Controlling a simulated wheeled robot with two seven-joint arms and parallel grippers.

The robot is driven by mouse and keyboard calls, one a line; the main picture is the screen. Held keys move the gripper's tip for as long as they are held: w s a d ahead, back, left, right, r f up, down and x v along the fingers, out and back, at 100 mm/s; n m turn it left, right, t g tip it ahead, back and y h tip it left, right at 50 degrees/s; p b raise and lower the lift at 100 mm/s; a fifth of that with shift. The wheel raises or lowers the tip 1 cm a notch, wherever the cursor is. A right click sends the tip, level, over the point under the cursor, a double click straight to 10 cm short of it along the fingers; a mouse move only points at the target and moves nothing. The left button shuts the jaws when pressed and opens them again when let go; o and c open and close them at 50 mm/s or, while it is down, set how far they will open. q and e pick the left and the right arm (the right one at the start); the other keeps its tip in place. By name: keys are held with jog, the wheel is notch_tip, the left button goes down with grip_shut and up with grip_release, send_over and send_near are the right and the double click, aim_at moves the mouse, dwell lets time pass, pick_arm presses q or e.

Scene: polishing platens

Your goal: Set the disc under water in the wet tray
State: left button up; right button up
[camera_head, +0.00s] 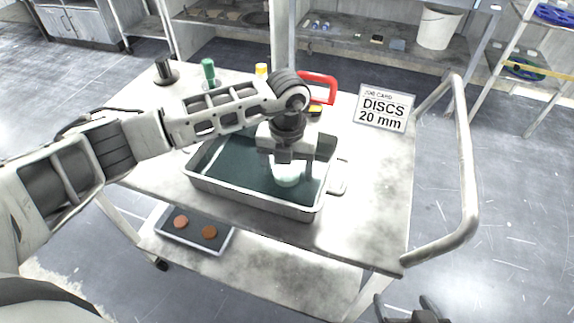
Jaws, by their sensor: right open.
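The wet tray (255,203) is a grey metal tray with dark blue-green water inside, on the cart top. My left gripper (290,165) points down over the right part of the tray, its arm crossing from the left. A pale round piece (287,177), perhaps the disc, shows just below it at the water. I cannot tell whether the fingers hold it or whether it is under water. My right gripper (408,312) is at the bottom edge, right of the cart, open and empty, partly cut off.
A job card (383,108) reads "DISCS 20 mm". A green-topped bottle (208,73), a black stand (164,72) and a red handle (322,84) stand behind. Two copper-brown discs (209,232) lie in a lower tray (168,235). The cart rail (468,170) is at right.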

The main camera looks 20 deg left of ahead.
aim_at(288, 170)
pick_arm(q)
jog(key=shift+r, duration=0.2)
notch_tip(288, 170, up, 12)
jog(key=b, duration=0.1)
pick_arm(e)
jog(key=shift+s+a+f, duration=0.1)
jog(key=shift+a+f, duration=0.05)
jog(key=shift+f, duration=0.15)
dwell(0.5)
